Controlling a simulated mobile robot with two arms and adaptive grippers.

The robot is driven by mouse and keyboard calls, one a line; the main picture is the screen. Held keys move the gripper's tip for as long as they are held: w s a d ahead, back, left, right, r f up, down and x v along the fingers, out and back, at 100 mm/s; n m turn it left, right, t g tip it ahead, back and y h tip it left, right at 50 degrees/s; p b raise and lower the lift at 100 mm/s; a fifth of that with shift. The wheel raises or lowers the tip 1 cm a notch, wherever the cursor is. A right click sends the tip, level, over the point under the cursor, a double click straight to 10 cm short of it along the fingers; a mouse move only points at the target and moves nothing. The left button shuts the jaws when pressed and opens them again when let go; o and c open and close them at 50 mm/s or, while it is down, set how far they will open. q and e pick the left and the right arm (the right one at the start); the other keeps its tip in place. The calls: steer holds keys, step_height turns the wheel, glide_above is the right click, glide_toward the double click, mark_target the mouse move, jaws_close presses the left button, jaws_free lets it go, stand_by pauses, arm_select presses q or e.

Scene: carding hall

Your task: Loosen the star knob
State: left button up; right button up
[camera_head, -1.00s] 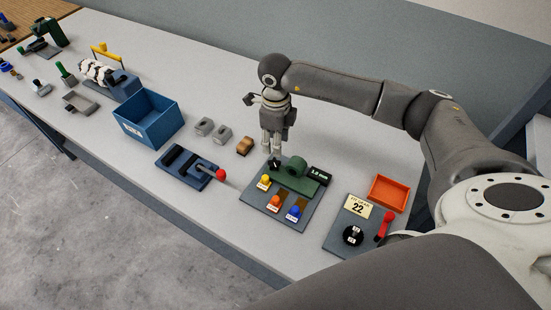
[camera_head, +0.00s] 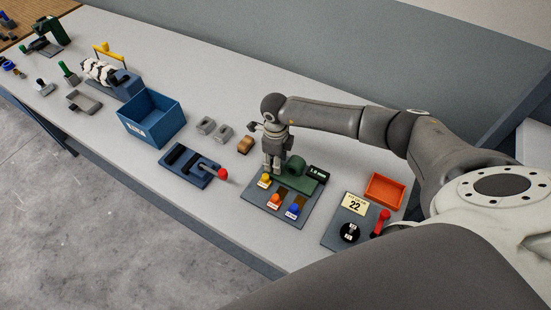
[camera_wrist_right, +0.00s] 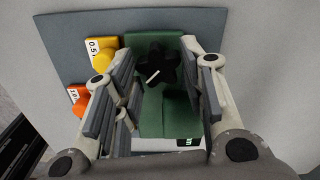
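The black star knob (camera_wrist_right: 157,66) with a white pointer line sits on the green fixture (camera_wrist_right: 149,112), in the upper middle of the right wrist view. In the head view the green fixture (camera_head: 297,172) stands on a grey plate (camera_head: 272,208), and my gripper hides the knob. My right gripper (camera_head: 272,165) points down over the fixture's left end. In the right wrist view this gripper (camera_wrist_right: 165,78) is open, with finger pads to the left and right of the knob. Gaps show between pads and knob; I cannot tell their height relative to it. My left gripper is not in view.
Yellow (camera_head: 265,179), orange (camera_head: 275,199) and blue (camera_head: 293,210) knobs stand on the plate near the gripper. A "1.0 mm" display (camera_head: 319,172) is beside the fixture. An orange tray (camera_head: 385,190), a red-handled lever (camera_head: 381,222) and a blue bin (camera_head: 152,118) stand further off.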

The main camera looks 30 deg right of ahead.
steer(key=c, duration=0.5)
steer(key=n+b, duration=0.2)
steer(key=b, duration=0.1)
steer(key=n+b, duration=0.1)
steer(key=shift+w+d+f+b, duration=0.1)
steer(key=shift+w+f+b, duration=0.05)
steer(key=shift+f+b, duration=0.15)
steer(key=shift+c, duration=0.2)
steer(key=shift+r+n+b, duration=0.3)
steer(key=shift+n+b, duration=0.3)
steer(key=shift+n, duration=0.3)
steer(key=o, duration=0.7)
steer(key=shift+o, duration=0.2)
step_height(320, 180, up, 12)
